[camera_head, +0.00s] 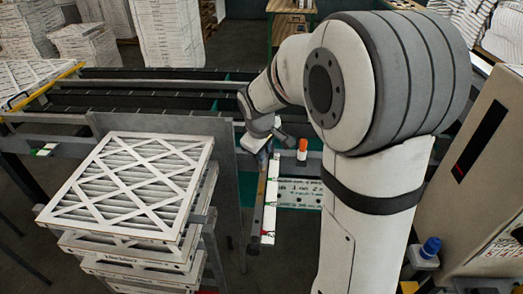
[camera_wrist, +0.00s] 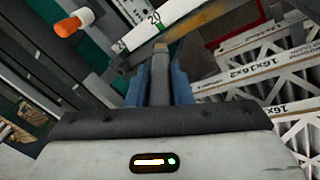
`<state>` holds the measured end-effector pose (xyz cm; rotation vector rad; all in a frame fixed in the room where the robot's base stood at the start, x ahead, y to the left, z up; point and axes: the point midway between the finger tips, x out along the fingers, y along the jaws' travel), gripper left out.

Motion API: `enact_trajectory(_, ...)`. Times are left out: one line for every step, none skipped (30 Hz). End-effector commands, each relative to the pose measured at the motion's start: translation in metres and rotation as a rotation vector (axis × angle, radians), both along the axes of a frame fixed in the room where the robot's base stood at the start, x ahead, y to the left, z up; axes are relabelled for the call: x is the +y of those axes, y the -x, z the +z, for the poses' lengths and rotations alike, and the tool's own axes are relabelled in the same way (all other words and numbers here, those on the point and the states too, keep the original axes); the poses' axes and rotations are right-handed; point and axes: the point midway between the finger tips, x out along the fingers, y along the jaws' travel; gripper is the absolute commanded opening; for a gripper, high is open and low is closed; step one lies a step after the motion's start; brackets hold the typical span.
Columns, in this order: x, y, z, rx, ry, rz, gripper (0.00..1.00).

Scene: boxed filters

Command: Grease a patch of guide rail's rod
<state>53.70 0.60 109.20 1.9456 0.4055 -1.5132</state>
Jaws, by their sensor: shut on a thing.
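My gripper (camera_wrist: 165,88) has blue fingers shut on a grey stick-like tool (camera_wrist: 160,72) with a tan tip, perhaps a brush. In the head view my gripper (camera_head: 264,152) is small and partly hidden by my wrist, above the far end of a narrow rail (camera_head: 257,200). In the wrist view the tool's tip lies in front of a long bar (camera_wrist: 205,38), seemingly the guide rail's rod, beside a white numbered strip (camera_wrist: 140,34) marked 20. I cannot tell whether the tip touches the rod. The strip also shows in the head view (camera_head: 270,205).
An orange-and-white bottle (camera_head: 302,152) stands right of the rail; it also shows in the wrist view (camera_wrist: 72,23). Dark conveyor belts (camera_head: 140,101) run behind. A beige cabinet (camera_head: 480,180) is at right.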

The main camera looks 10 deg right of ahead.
Motion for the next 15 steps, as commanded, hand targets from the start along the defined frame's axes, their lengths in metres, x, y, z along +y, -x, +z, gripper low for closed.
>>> enact_trajectory(0.0001, -0.0001, 0.0001, 0.000, 0.000, 0.000, 0.00)
enact_trajectory(0.0002, -0.0001, 0.0001, 0.000, 0.000, 0.000, 0.00)
enact_trajectory(0.0003, -0.0001, -0.0002, 0.000, 0.000, 0.000, 0.00)
enact_trajectory(0.0003, -0.0001, -0.0005, 0.000, 0.000, 0.000, 0.00)
enact_trajectory(0.0003, 0.0000, -0.0009, 0.000, 0.000, 0.000, 0.00)
enact_trajectory(0.0004, -0.0001, -0.0015, 0.000, 0.000, 0.001, 0.00)
enact_trajectory(0.0004, -0.0001, -0.0022, 0.000, 0.000, 0.001, 0.00)
enact_trajectory(0.0004, 0.0000, -0.0028, -0.001, 0.000, 0.001, 0.00)
enact_trajectory(0.0005, 0.0000, -0.0037, 0.000, 0.000, 0.001, 0.00)
enact_trajectory(0.0005, -0.0001, -0.0044, -0.001, 0.000, 0.001, 0.00)
enact_trajectory(0.0005, -0.0001, -0.0050, -0.001, 0.000, 0.001, 0.00)
enact_trajectory(0.0006, -0.0001, -0.0059, -0.001, 0.000, 0.001, 0.00)
enact_trajectory(0.0006, 0.0000, -0.0064, -0.001, 0.000, 0.001, 0.00)
enact_trajectory(0.0007, -0.0001, -0.0070, -0.001, 0.000, 0.001, 0.00)
enact_trajectory(0.0007, -0.0001, -0.0079, -0.001, 0.000, 0.001, 0.00)
